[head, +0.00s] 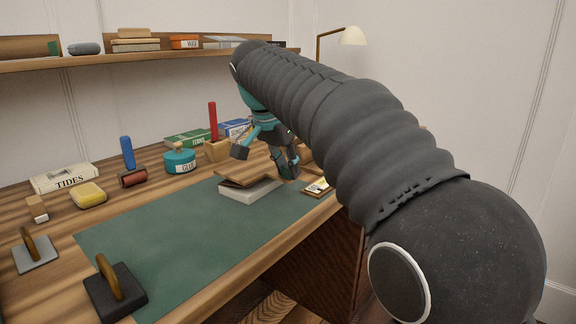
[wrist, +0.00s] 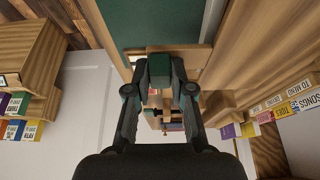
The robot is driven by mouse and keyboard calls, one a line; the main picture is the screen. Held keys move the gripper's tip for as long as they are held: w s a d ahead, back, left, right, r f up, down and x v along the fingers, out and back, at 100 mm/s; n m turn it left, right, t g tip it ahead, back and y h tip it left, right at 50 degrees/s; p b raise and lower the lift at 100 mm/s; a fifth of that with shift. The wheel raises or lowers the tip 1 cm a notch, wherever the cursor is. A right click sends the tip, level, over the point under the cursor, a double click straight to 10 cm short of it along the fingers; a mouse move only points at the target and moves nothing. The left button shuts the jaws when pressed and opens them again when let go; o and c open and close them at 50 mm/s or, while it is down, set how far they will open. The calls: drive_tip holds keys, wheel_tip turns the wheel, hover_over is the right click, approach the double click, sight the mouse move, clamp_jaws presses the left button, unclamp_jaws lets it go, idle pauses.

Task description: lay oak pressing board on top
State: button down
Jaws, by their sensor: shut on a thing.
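The oak pressing board (head: 247,169) is a thin brown panel in the head view, tilted above a pale grey-white block (head: 250,192) on the green mat. Whether the board touches the block along its whole face, I cannot tell. My gripper (head: 267,160) is at the board's far right side, pointing down, shut on the board. In the wrist view my gripper (wrist: 159,93) shows both dark fingers, with a dark green block shape between them; the grip itself is partly hidden there.
The green mat (head: 180,235) is largely clear at front left. A shelf (head: 120,55) runs above.

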drive_tip(key=shift+f+b, duration=0.4)
drive_tip(key=shift+f, duration=0.3)
idle(0.5)
drive_tip(key=c, duration=0.9)
unclamp_jaws()
drive_tip(key=shift+c, duration=0.2)
drive_tip(key=v, duration=1.2)
drive_tip(key=s+d+f+n, duration=0.2)
drive_tip(key=s+d, duration=0.2)
drive_tip(key=d, duration=0.3)
drive_tip(key=s+d+f+n+y+p, duration=0.1)
drive_tip(key=s+d+f+n, duration=0.1)
drive_tip(key=s+d+f, duration=0.2)
drive_tip(key=s+d+f+n+t+y+p, duration=0.1)
drive_tip(key=s+d+f, duration=0.3)
drive_tip(key=s+f, duration=0.5)
drive_tip(key=s+d+f+n+t, duration=0.1)
drive_tip(key=s+d+f+n, duration=0.1)
drive_tip(key=s+d+f, duration=0.2)
drive_tip(key=s+f, duration=0.3)
drive_tip(key=f, duration=0.4)
drive_tip(key=shift+s+d+n+y+p, duration=0.25)
drive_tip(key=shift+d+n+y+p, duration=0.05)
drive_tip(key=shift+y+p, duration=0.1)
